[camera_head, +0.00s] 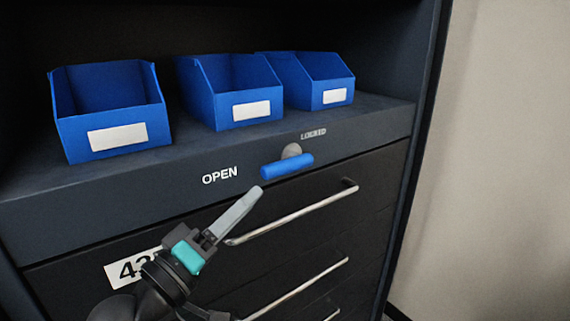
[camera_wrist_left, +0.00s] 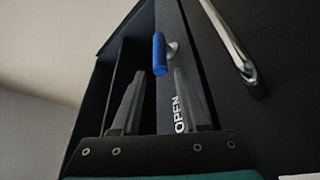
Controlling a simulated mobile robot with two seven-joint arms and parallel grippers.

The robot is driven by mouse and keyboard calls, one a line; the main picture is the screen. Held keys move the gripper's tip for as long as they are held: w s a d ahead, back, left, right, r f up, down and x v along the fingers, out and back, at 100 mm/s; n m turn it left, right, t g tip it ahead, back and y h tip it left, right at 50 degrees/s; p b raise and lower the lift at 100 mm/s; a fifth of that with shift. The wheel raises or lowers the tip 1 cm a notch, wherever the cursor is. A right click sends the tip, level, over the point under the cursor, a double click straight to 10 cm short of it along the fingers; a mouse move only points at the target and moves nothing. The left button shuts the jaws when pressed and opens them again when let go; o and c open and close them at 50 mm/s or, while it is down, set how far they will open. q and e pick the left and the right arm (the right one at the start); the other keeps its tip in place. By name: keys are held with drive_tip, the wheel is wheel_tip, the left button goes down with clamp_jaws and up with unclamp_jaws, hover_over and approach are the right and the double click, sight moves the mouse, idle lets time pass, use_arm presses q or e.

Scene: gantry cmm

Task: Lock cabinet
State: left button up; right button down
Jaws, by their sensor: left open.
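The dark cabinet (camera_head: 75,200) has a blue lock handle (camera_head: 287,166) on a round grey pivot (camera_head: 291,150), on the strip above the drawers. The handle lies roughly along the strip, between the word OPEN (camera_head: 220,176) at its left and the word LOCKED (camera_head: 313,133) above right. My left gripper (camera_head: 256,191) is just below and left of the handle, pointing at it. In the left wrist view the gripper (camera_wrist_left: 158,76) is open, and the blue handle (camera_wrist_left: 159,52) shows between and just beyond its fingertips. Contact cannot be told. My right gripper is not seen.
Three blue bins (camera_head: 115,110) with white labels stand on the shelf above the strip. Long metal drawer handles (camera_head: 295,213) stick out below the lock, close to my left gripper. A bare pale wall (camera_head: 500,150) is at the right.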

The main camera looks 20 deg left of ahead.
sight(285, 167)
use_arm(q)
drive_tip(key=p+x, duration=0.2)
drive_tip(key=x, duration=0.9)
drive_tip(key=shift+c, duration=0.2)
clamp_jaws()
drive_tip(key=shift+f, duration=0.1)
idle(0.9)
